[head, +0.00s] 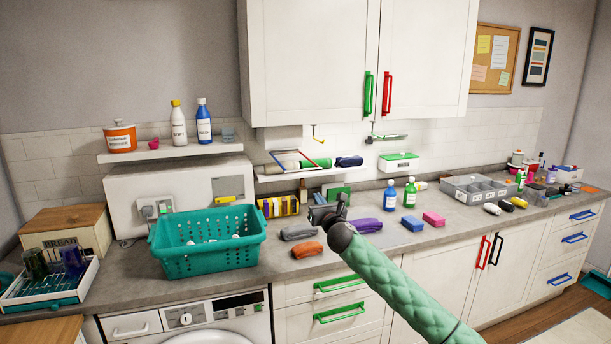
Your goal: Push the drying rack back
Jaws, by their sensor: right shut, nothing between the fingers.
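A white and teal slatted rack (45,297) holds dark drinking glasses at the far left of the counter, close to its front edge. It looks like a drying rack. A small frame with red and blue bars (318,161) is on the wall shelf under the cupboard; I cannot tell whether it is a rack too. My right gripper (322,211) is shut and empty over the middle of the counter, near grey and purple cloths. It is far to the right of the slatted rack, with the teal basket between them. My left gripper is out of view.
A teal basket (210,262) stands above the washing machine (190,318). A wooden bread box (70,228) stands right behind the slatted rack. Folded cloths, bottles (410,193) and a grey divided tray (478,193) fill the right counter. The cupboard (310,60) hangs overhead.

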